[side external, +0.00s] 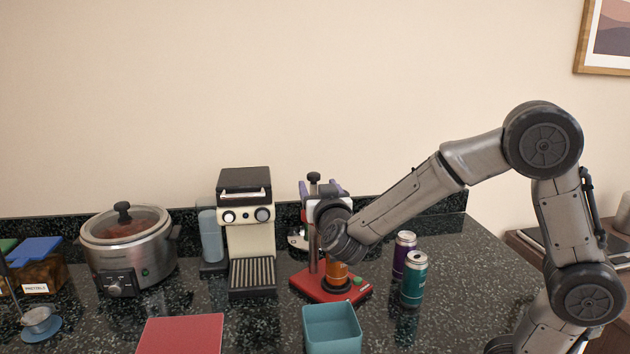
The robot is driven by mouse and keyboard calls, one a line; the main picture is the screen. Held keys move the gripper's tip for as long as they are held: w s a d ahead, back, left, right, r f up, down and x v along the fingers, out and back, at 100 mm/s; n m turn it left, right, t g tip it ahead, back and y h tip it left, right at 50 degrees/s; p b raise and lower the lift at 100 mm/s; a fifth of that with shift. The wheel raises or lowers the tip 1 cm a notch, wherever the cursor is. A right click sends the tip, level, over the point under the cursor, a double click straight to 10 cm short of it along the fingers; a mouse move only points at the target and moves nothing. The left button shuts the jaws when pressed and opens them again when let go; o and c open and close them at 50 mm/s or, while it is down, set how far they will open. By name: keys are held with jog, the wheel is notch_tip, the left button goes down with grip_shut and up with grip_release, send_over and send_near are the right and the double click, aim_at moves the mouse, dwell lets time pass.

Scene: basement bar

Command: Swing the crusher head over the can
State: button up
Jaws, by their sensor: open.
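The can crusher has a red base (312,287) and an upright post (313,235) with a black knob on top, in the middle of the counter. An orange can (337,272) stands upright on a dark round seat on the base. My gripper (335,225) is at the crusher, above the can and close to the post. It is open, but my wrist covers most of it and its fingertips cannot be made out. The crusher head is largely hidden behind my wrist, so I cannot tell its exact angle over the can or whether my gripper touches it.
A purple can (404,250) and a teal can (413,281) stand right of the crusher. A teal open bin (332,326) is in front. A coffee machine (249,225) and a slow cooker (127,250) stand left. A red mat (180,335) lies at the front left.

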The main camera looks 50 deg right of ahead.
aim_at(314, 180)
jog(key=shift+x, duration=2.35)
grip_shut()
